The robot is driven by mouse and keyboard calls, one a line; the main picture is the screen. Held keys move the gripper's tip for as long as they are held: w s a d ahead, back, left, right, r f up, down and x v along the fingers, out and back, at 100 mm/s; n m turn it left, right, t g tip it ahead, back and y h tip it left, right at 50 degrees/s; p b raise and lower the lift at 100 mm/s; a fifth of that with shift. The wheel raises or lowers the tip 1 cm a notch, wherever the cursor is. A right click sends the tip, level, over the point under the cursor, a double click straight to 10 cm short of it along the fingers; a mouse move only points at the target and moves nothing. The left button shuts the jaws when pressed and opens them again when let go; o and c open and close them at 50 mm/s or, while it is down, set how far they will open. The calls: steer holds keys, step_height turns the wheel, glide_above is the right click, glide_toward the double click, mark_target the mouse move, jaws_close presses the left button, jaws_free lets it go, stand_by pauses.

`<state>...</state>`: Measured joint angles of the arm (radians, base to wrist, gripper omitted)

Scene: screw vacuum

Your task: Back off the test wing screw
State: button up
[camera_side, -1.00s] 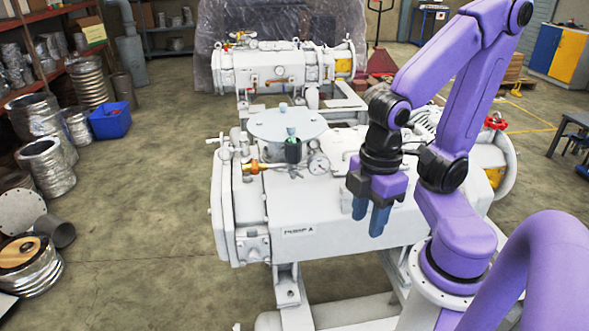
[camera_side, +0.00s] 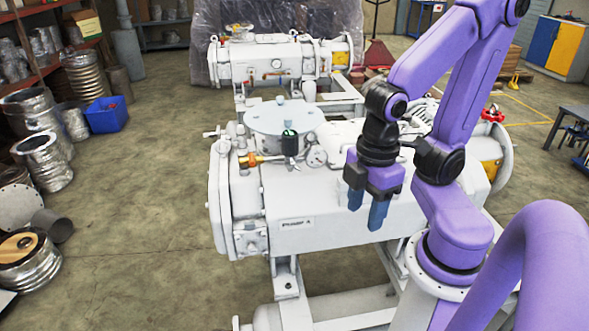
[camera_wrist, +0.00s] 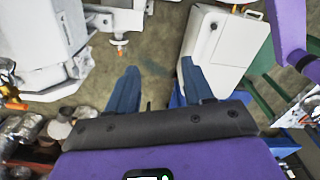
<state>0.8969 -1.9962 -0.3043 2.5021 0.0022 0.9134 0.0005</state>
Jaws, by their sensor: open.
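The white pump marked PUMP A (camera_side: 330,232) stands in the middle of the side view. A small winged, T-shaped grey part (camera_side: 213,133) sticks out at its upper left end. A black cylinder with a green top (camera_side: 290,143) stands by a brass fitting (camera_side: 252,160). I cannot tell surely which part is the test wing screw. My gripper (camera_side: 366,206) is open and empty, pointing down in front of the pump's right half, well apart from these fittings. In the wrist view its blue fingers (camera_wrist: 159,68) spread over floor, with nothing between them.
A round plate (camera_side: 283,117) and a gauge (camera_side: 316,157) sit on top of the pump. A second pump (camera_side: 275,65) stands behind. A blue bin (camera_side: 108,114) and metal ducts (camera_side: 40,160) stand left.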

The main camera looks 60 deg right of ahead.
steer(key=o, duration=0.3)
steer(key=shift+a+f, duration=0.1)
steer(key=shift+a, duration=0.3)
steer(key=w+a+f+m+y, duration=0.1)
steer(key=a+f+m+y, duration=0.15)
steer(key=a+m, duration=0.4)
steer(key=w+a+f+m+y, duration=0.2)
steer(key=a+m+y, duration=0.1)
steer(key=a, duration=0.7)
steer(key=w+a+f+m+t, duration=0.2)
steer(key=w+f+m+t, duration=0.1)
steer(key=w+m, duration=0.1)
steer(key=m+t+h, duration=1)
steer(key=m+h, duration=0.4)
steer(key=h, duration=0.5)
glide_toward(294, 169)
steer(key=x, duration=0.8)
steer(key=shift+w+d+r, duration=0.1)
